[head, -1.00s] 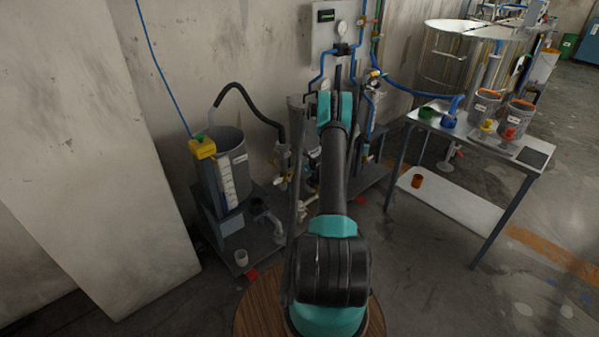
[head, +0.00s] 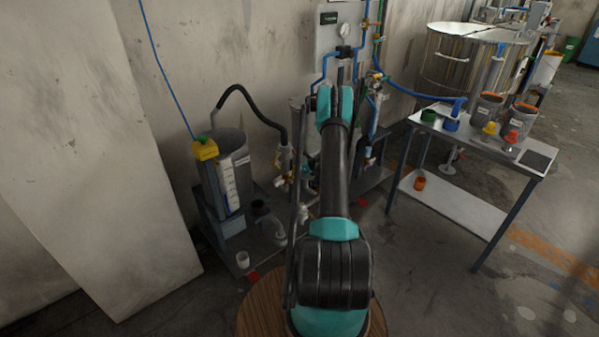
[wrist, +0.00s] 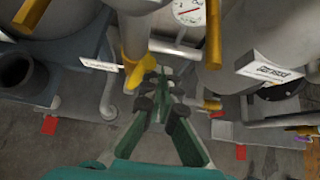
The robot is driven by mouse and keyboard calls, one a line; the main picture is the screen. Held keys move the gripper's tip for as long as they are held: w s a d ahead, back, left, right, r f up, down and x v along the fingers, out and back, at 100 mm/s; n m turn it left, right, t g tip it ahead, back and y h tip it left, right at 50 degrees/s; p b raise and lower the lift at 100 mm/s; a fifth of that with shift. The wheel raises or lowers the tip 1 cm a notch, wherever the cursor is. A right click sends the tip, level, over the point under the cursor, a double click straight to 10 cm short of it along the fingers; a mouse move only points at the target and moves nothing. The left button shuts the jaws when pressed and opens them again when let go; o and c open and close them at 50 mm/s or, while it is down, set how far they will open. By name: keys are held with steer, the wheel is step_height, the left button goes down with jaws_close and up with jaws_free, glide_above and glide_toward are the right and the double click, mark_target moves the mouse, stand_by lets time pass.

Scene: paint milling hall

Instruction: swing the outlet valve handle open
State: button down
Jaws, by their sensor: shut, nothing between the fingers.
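In the wrist view a yellow handle (wrist: 135,42) hangs just left of and beyond my gripper (wrist: 161,84). Its lower end is close to the fingertips; I cannot tell whether they touch. My gripper's green fingers come together at the dark tips, shut and empty. A white tag (wrist: 99,65) sticks out left of the handle. Other yellow bars show at the upper left (wrist: 30,12) and upper right (wrist: 213,35); no legible label tells me which is the outlet valve's. In the head view my arm hides the gripper and most of the valve area.
A round gauge (wrist: 188,12) and grey vessels crowd the wrist view's top. A dark open pipe (wrist: 18,76) is at left. In the head view a grey tank (head: 230,165) stands left of my arm and a table (head: 478,140) with pots stands right.

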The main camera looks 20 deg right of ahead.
stand_by(0.3)
steer(key=shift+s+a+r, duration=0.2)
steer(key=shift+a+r, duration=0.2)
steer(key=shift+a, duration=0.15)
steer(key=shift+d, duration=0.1)
steer(key=shift+w+d, duration=0.2)
steer(key=shift+d, duration=0.25)
steer(key=s+d, duration=0.3)
steer(key=s, duration=0.5)
steer(key=shift+s, duration=0.25)
stand_by(0.4)
